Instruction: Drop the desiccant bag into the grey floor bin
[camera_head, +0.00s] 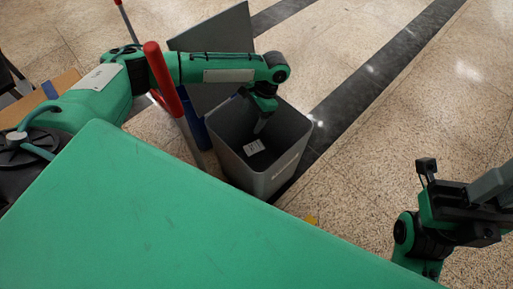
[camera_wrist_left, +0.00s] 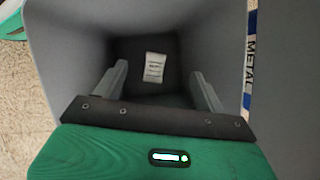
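The grey floor bin (camera_head: 284,165) stands open on the floor beyond the green surface. The desiccant bag (camera_head: 254,147), small and white with dark print, is inside the bin. In the left wrist view the bag (camera_wrist_left: 154,67) appears low in the bin, against its dark bottom, apart from the fingers. My left gripper (camera_head: 262,124) points down into the bin mouth above the bag. Its two fingers are spread with nothing held between them. My right gripper (camera_head: 490,188) is at the right edge, away from the bin; its fingertips are not clear.
A green flat surface (camera_head: 150,215) fills the front. A grey panel (camera_head: 215,40) stands behind the bin, and a red-topped post (camera_head: 165,80) to its left. In the left wrist view a strip marked METAL (camera_wrist_left: 251,60) is beside the bin. Open floor lies to the right.

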